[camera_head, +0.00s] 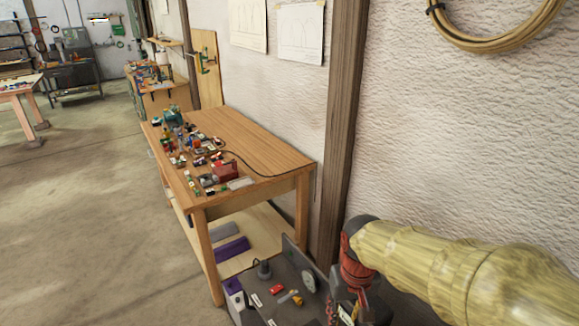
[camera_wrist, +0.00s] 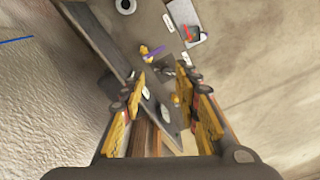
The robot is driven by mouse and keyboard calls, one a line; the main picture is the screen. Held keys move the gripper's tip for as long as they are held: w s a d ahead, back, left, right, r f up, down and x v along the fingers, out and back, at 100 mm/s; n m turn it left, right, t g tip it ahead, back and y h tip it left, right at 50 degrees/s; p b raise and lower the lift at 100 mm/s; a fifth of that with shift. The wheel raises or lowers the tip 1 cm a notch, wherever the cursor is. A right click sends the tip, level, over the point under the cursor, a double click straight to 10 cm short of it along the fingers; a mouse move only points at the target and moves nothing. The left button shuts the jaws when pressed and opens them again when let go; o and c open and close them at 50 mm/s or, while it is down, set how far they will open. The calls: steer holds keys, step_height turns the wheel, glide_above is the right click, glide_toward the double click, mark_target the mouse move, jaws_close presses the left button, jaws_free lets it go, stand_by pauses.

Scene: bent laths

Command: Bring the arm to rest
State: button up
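My arm (camera_head: 450,270), in a yellowish cover, reaches in from the right in the head view. Its wrist end hangs over the right side of a dark grey bench (camera_head: 285,300), close to the wall. My gripper (camera_wrist: 160,78) shows in the wrist view with its two yellow and dark fingers apart. Nothing is held between them. Below it in the wrist view are the dark bench and a panel with pale labels. In the head view the gripper is partly cut off by the lower edge, so its fingertips are not clear there.
A wooden table (camera_head: 265,140) with many small parts stands against the wall behind the bench. A red item (camera_head: 277,288), a dial (camera_head: 308,283) and an upright plate (camera_head: 297,258) are on the bench near my wrist. A wooden post (camera_head: 342,130) rises close by.

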steer(key=s+d+r+m+t, duration=0.1)
steer(key=s+d+r+t, duration=0.3)
steer(key=s+r, duration=0.6)
steer(key=shift+s+d+r+t, duration=0.35)
steer(key=shift+s+d+t, duration=0.05)
steer(key=shift+s+d, duration=0.7)
